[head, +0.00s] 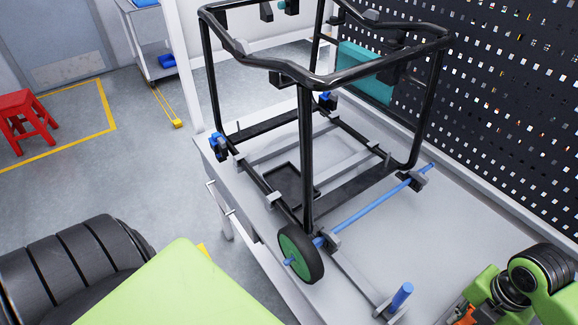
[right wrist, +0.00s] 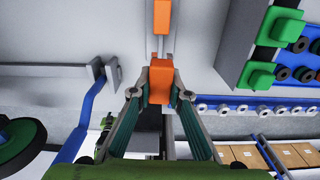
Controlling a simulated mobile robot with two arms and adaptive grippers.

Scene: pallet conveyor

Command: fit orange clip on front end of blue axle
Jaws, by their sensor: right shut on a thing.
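The blue axle (head: 372,209) runs across the lower front of a black tubular frame (head: 306,160), through grey holders. A black wheel with a green hub (head: 302,256) sits on its near end, and a short blue tip shows beyond the hub. My right gripper (right wrist: 161,88) is shut on an orange clip (right wrist: 161,78) in the right wrist view. In the head view, part of my right arm shows at the bottom right corner, with a bit of orange beside it, well apart from the axle. My left gripper is out of view.
The frame stands on a light grey table (head: 475,228). A blue peg (head: 400,296) stands upright near the front. A black perforated board (head: 480,75) rises behind. In the right wrist view, another orange piece (right wrist: 161,17) is ahead, and a rack with green blocks (right wrist: 272,50) is at right.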

